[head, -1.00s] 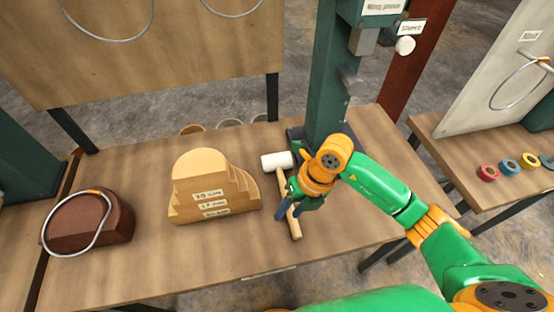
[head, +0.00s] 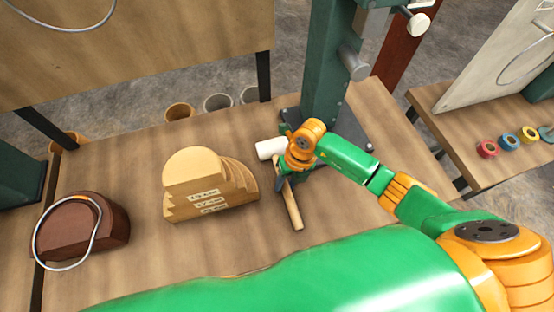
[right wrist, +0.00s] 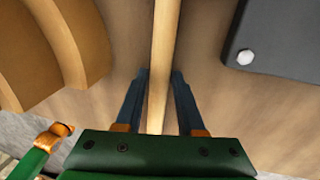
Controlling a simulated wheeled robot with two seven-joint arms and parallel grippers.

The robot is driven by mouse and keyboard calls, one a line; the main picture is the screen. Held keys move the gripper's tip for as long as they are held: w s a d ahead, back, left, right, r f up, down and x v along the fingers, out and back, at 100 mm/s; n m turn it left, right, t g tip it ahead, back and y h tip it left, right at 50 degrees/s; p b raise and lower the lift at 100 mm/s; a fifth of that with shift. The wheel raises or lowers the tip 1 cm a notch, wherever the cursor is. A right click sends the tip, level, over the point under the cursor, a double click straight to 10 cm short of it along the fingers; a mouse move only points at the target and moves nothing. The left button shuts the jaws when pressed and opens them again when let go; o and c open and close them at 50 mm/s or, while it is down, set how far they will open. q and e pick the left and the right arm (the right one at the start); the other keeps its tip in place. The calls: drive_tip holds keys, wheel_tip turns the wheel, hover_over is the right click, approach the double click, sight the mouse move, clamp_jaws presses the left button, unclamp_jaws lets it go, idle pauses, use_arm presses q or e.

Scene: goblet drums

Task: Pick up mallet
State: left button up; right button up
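The mallet has a white head (head: 269,148) and a pale wooden handle (head: 293,208), and lies on the wooden workbench (head: 330,205). The handle's near end points toward the front edge. My right gripper (head: 283,182) is over the handle close to the head and hides part of both. In the right wrist view the handle (right wrist: 165,40) runs between the two blue fingers (right wrist: 160,76), one on each side. The fingers are apart, and I cannot tell whether they touch the handle. My left gripper is not in view.
Stepped wooden blocks (head: 205,185) stand left of the mallet. Farther left is a dark brown block (head: 92,228) with a metal ring (head: 65,262). A green post (head: 325,75) on a dark base plate rises just behind the mallet. Colored rolls (head: 508,141) lie on the right table.

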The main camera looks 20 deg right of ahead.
clamp_jaws()
